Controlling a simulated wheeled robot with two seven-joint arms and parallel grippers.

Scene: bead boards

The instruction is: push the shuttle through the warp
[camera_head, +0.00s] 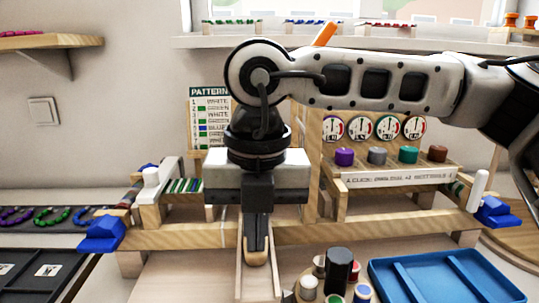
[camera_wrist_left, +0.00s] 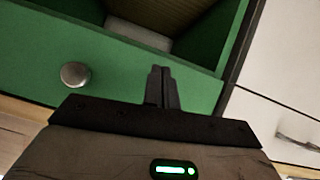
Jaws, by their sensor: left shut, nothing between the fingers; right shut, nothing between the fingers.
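The wooden loom frame (camera_head: 370,232) stands across the bench. A strip of green, white and blue warp threads (camera_head: 186,185) shows at its left, and my right arm hides the middle of the warp. My right gripper (camera_head: 256,260) is shut and points down in front of the loom, between two thin wooden rails (camera_head: 241,276). I cannot make out a shuttle; the gripper may cover it. My left gripper (camera_wrist_left: 163,74) is shut and empty in the left wrist view, in front of an open green drawer (camera_wrist_left: 105,55). It is outside the head view.
Round pots and a black cylinder (camera_head: 338,268) stand close right of the rails. A blue tray (camera_head: 440,278) lies at front right, a dark tray (camera_head: 40,275) at left. Blue blocks (camera_head: 102,232) sit at the loom's ends. A pattern card (camera_head: 208,110) and dials (camera_head: 372,127) stand behind.

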